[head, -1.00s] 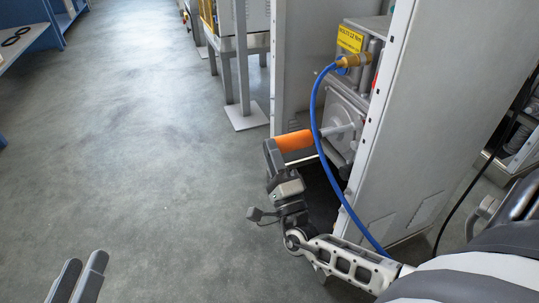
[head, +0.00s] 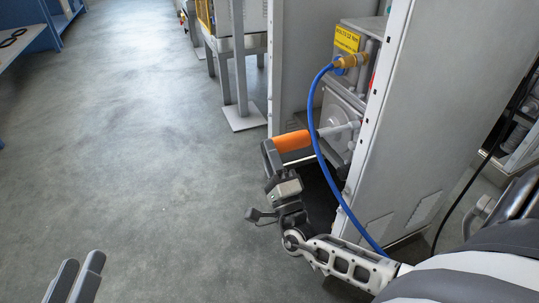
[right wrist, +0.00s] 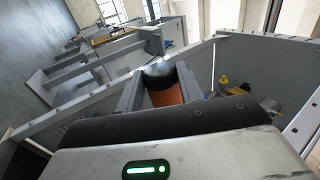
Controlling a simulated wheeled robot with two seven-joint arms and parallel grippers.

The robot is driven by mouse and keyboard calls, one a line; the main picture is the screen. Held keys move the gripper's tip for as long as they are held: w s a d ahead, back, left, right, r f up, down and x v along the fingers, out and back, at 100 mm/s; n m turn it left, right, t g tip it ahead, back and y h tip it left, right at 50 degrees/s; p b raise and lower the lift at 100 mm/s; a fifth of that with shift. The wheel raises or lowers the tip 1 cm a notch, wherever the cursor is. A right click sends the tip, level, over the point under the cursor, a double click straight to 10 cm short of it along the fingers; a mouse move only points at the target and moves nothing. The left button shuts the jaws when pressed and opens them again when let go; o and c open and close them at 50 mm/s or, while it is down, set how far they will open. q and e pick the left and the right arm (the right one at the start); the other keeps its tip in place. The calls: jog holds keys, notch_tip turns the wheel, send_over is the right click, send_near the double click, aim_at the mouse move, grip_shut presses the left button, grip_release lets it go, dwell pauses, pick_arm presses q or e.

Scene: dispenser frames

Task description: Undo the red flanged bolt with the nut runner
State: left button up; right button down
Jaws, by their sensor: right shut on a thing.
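The nut runner (head: 292,141) has an orange body and a grey nose pointing into an open grey cabinet. My right gripper (head: 272,158) is shut on its orange end, outside the cabinet opening. The orange body also shows between the fingers in the right wrist view (right wrist: 166,92). The nose reaches a grey housing (head: 337,118); I cannot tell whether it touches a bolt. A bit of red (head: 373,78) shows beside the cabinet edge, too small to identify as the red flanged bolt. My left gripper (head: 80,268) is empty at the bottom left, its fingertips slightly apart.
A blue hose (head: 318,150) with a brass fitting (head: 352,61) hangs in front of the housing, crossing before the nut runner. A yellow label (head: 346,39) is above. The cabinet side panel (head: 425,110) stands close on the right. The floor to the left is clear.

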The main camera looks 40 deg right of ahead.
jog(key=shift+s+d+r, duration=0.1)
jog(key=shift+d+r, duration=0.05)
jog(key=shift+d, duration=0.6)
dwell(0.8)
jog(key=shift+a, duration=0.3)
dwell(0.5)
jog(key=w+a, duration=0.1)
jog(key=a, duration=0.6)
jog(key=shift+w, duration=0.35)
